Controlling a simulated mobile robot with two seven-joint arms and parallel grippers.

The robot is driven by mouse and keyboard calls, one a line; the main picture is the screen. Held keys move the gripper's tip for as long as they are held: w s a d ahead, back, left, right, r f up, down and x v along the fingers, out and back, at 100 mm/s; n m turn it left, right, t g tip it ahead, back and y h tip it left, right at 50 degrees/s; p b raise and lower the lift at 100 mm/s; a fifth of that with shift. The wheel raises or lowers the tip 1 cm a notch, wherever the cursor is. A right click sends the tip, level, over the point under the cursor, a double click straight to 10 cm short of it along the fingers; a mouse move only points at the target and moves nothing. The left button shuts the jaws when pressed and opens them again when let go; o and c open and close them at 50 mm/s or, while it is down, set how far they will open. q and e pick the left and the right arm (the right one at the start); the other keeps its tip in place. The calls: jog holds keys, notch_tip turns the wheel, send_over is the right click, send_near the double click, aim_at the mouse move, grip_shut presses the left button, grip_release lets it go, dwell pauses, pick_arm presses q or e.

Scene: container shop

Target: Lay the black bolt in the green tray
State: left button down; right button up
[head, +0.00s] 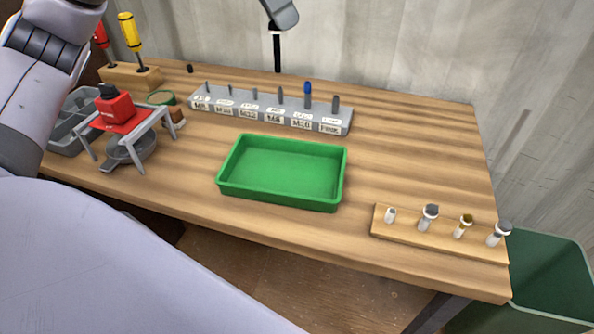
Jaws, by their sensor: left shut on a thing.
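The green tray (283,199) lies empty near the front middle of the wooden bench. A wooden block (440,242) at the front right holds a row of bolts in white sleeves. Two have dark grey heads, the second from the left (431,211) and the far right one (503,228). One between them is brass (466,220), and the leftmost is pale. I cannot tell which, if any, is the black bolt. Grey links of my left arm fill the left side and lower left. The fingers of both grippers are out of the picture.
A grey labelled rack (270,118) with upright pins stands behind the tray. A grey stand with a red block (115,107), a grey bin (68,138) and screwdrivers (130,32) are at left. A dark green bin (550,280) stands off the right end. Bench around the tray is clear.

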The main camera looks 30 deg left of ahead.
pick_arm(q)
jog(key=shift+d+r+n, duration=0.15)
jog(key=shift+d+n, duration=0.05)
jog(key=shift+n, duration=0.1)
jog(key=shift+f, duration=0.35)
notch_tip(320, 180, down, 19)
jog(key=shift+s+f+b, duration=0.1)
jog(key=shift+b, duration=0.85)
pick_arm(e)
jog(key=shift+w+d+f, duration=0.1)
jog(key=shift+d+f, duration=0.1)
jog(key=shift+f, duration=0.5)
pick_arm(q)
jog(key=shift+f, duration=0.15)
jog(key=c, duration=1.1)
grip_release()
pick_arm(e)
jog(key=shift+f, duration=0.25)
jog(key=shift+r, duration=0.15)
